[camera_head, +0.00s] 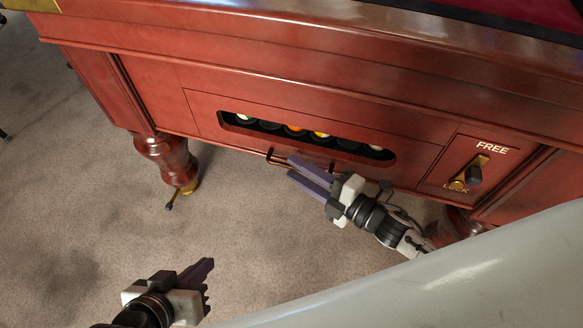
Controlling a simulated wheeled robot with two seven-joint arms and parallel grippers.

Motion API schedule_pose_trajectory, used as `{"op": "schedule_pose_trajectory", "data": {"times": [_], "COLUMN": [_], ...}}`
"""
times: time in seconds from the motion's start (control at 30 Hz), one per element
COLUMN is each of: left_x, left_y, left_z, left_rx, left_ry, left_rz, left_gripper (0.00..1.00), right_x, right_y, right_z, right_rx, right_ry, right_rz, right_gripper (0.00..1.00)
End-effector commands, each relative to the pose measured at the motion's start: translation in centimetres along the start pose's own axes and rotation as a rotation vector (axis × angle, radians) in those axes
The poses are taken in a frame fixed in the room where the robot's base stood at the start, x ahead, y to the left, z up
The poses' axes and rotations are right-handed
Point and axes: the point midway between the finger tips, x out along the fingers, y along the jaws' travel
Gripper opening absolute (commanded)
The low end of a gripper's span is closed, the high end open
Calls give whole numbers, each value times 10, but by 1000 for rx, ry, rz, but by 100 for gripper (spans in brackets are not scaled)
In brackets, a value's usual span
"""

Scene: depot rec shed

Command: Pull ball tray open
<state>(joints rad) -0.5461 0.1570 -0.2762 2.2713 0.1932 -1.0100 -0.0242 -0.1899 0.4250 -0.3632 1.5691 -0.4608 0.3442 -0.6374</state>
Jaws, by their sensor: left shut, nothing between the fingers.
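The ball tray (205,115) is a red-brown wooden front panel in the side of a pool table, flush with the wood around it. Its long dark slot shows several balls (295,130) inside. A thin dark handle (277,159) sits below the slot, partly hidden behind my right gripper. My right gripper (290,166) has its two purple fingers apart with a gap between them, at the handle; I cannot tell whether they touch it. My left gripper (207,269) is shut and empty, low over the carpet at the bottom left, well away from the tray.
A FREE/LOCK plate with a dark knob (473,175) is right of the tray. A turned table leg (168,160) stands at the left, and another is partly hidden behind my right arm. Bare carpet (100,220) lies in front of the table.

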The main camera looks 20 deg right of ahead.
Motion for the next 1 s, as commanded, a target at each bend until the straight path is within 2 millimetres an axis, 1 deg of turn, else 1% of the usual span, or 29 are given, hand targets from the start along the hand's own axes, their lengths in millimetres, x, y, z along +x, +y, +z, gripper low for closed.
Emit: {"op": "schedule_pose_trajectory", "data": {"times": [0.03,0.2,0.5,0.53,0.6,0.7,1.0], "left_x": [2,2,1,1,1,1,1], "left_y": [0,3,3,3,3,3,3], "left_z": [0,-1,-2,-2,-2,-2,-3], "left_rx": [2,4,4,4,4,4,5], "left_ry": [1,3,2,2,2,2,4], "left_rz": [4,13,15,15,15,15,13], "left_gripper": [0,0,0,0,0,0,0], "right_x": [8,22,25,25,25,25,26], "right_y": [-1,-1,0,0,0,0,-1], "right_z": [0,0,0,0,0,0,-3], "right_rx": [0,1,2,2,2,2,4], "right_ry": [1,0,-1,-1,-1,-1,0], "right_rz": [2,-1,-1,-1,-1,-1,-1], "right_gripper": [28,28,28,26,14,0,0]}}
